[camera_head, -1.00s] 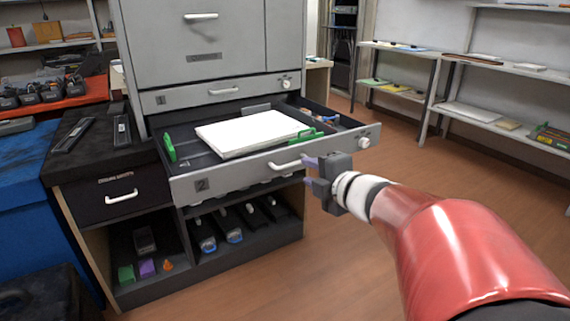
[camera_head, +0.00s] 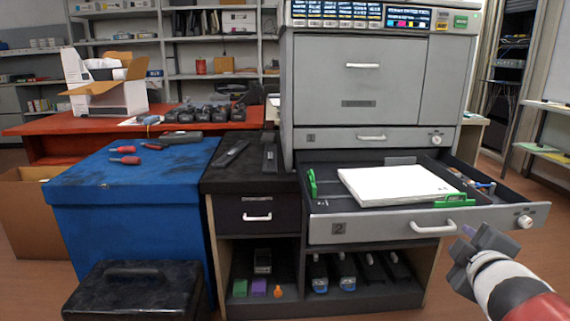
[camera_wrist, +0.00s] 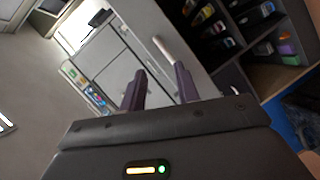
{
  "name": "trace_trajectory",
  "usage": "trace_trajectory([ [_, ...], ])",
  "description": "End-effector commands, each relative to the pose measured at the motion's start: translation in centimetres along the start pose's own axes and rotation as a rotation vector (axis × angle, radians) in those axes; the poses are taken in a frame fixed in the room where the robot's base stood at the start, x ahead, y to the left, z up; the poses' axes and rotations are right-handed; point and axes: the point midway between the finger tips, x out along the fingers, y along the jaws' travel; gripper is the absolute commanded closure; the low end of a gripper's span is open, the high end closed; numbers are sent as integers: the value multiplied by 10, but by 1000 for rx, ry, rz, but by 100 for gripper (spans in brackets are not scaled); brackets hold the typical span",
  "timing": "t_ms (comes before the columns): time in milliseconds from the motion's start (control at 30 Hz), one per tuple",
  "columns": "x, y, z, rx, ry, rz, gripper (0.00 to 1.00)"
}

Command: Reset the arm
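My gripper (camera_head: 470,240) is at the lower right of the head view, just right of the open drawer's handle and apart from it. In the wrist view, the two purple fingers of my gripper (camera_wrist: 160,88) stand apart with nothing between them. The drawer marked 2 (camera_head: 370,229) is pulled out of the grey printer (camera_head: 358,75) and holds a stack of white paper (camera_head: 395,184) between green guides. Its handle (camera_head: 433,228) is free. My red and white forearm enters from the lower right corner.
A dark cabinet (camera_head: 257,203) with a closed drawer and open shelves stands under and left of the printer. A blue box (camera_head: 130,200) and a black case (camera_head: 135,290) stand left. Shelves (camera_head: 550,125) are at the right. Floor is free between the printer and those shelves.

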Motion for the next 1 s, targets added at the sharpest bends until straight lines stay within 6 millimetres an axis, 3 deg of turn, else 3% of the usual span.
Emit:
trace_trajectory([
  [167, -38, -56, -14, 427, -214, -156, 68],
  [300, -84, -120, -32, 693, -378, -368, 68],
  [400, -117, -158, -46, 809, -472, -512, 68],
  [500, -142, -181, -56, 868, -536, -612, 68],
  [633, -156, -194, -61, 897, -575, -671, 68],
  [1000, -157, -195, -61, 900, -579, -675, 68],
])
